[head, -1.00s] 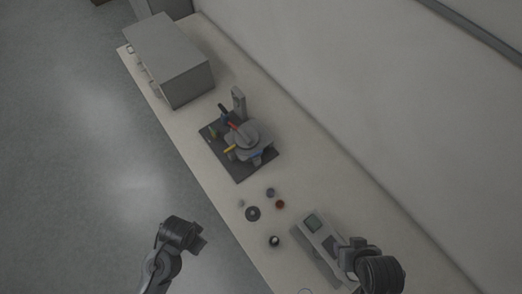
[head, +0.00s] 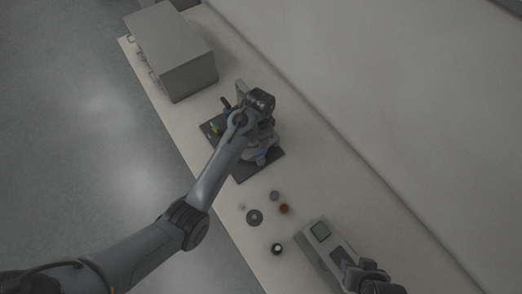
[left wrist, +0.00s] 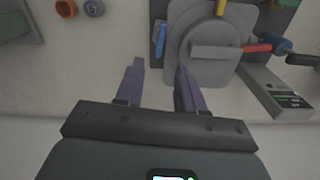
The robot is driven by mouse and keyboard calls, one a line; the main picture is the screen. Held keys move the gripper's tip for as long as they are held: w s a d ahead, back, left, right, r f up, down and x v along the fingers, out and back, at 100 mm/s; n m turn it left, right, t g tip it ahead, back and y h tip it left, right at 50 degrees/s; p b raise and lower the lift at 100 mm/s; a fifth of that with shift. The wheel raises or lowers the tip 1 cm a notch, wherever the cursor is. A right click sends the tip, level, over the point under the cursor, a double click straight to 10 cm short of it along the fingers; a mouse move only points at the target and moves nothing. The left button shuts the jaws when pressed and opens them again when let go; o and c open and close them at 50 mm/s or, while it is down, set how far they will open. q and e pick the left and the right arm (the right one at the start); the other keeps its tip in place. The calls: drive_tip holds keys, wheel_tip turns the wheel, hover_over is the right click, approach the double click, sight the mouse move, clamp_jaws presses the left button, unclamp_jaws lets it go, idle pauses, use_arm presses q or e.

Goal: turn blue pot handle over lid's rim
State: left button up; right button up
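The mounting press stands on a dark mat (head: 243,176). Its round grey lid (left wrist: 202,42) shows in the left wrist view, with a flat bar across it. The blue pot handle (left wrist: 160,40) lies along the lid's left side there; a blue part (head: 262,153) also shows in the head view. A red handle (left wrist: 257,48) and a yellow handle (left wrist: 220,7) show around the lid. My left gripper (left wrist: 160,66) is open and empty, its fingertips just short of the blue handle. In the head view my left arm covers most of the press. My right gripper (head: 372,281) is at the lower right, its fingers unclear.
A grey cabinet (head: 172,52) stands at the far end of the bench. Small cups (head: 284,209), a dark disc (head: 254,217) and a grey device with a screen (head: 320,232) lie nearer me. A blue-headed tool (left wrist: 280,46) lies right of the red handle.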

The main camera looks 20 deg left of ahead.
sight(260, 152)
use_arm(q)
wheel_tip(260, 152, down, 10)
drive_tip(key=shift+f, duration=0.15)
idle(0.4)
clamp_jaws()
